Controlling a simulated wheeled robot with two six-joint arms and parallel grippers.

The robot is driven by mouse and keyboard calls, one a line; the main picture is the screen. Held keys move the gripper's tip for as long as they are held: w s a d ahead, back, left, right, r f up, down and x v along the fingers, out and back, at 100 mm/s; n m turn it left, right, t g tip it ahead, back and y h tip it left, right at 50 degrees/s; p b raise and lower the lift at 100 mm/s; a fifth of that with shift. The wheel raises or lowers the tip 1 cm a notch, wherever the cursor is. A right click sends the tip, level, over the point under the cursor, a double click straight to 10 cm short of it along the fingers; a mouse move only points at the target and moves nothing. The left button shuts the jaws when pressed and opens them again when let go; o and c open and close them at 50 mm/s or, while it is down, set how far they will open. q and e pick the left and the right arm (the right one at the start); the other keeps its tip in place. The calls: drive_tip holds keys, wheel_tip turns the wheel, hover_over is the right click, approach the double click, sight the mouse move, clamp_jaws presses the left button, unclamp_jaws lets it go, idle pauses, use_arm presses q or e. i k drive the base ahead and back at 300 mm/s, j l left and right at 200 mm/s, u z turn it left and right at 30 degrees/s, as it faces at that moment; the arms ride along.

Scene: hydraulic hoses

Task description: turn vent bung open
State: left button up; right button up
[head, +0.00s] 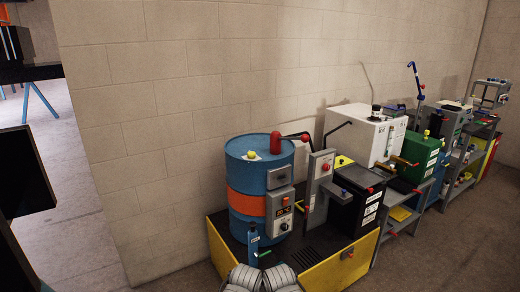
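A blue drum (249,183) with an orange band stands against the block wall, in the middle of the head view. A small yellow cap (251,154) sits on its top. It may be the vent bung, but it is too small to tell whether it is open or closed. A red rounded part (276,143) stands beside it, at the drum's right rim. I cannot make out either of my grippers. A dark shape at the left edge may be part of my arm, but no fingers show.
The drum stands in a yellow-sided tray (313,279) with a black box (357,205). A white tank (371,135), a green box (418,157) and shelves line the wall to the right. Grey ribbed coils (264,279) lie at the front edge. Floor at right (470,240) is clear.

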sight(251, 155)
drive_tip(key=i+z, duration=0.25)
drive_tip(key=i, duration=0.6)
drive_tip(key=i+j+z, duration=0.1)
drive_tip(key=i+z, duration=0.2)
drive_tip(key=i, duration=0.55)
